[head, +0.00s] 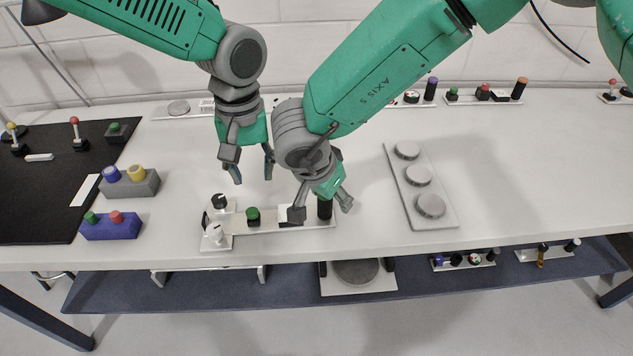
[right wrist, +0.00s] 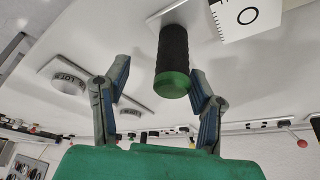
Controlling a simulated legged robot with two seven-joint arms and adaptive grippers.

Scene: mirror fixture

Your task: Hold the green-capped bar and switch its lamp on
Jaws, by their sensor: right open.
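The black bar (head: 325,209) stands at the right end of a white plate (head: 270,226) near the table's front edge. Its green cap (right wrist: 174,84) shows in the right wrist view. My right gripper (head: 321,211) is open, with its fingers on either side of the bar and gaps showing in the wrist view. A white box marked with a circle (right wrist: 243,17) is beside the bar. A green round piece (head: 253,214) sits further left on the plate; I cannot tell whether it is the lamp. My left gripper (head: 252,180) is open and empty above and behind the plate.
Black and white knobs fill the plate's left end. A blue two-button box (head: 110,229) and a grey one (head: 130,183) stand left. A plate with three grey discs (head: 420,185) lies right. More fixtures line the back and lower shelf.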

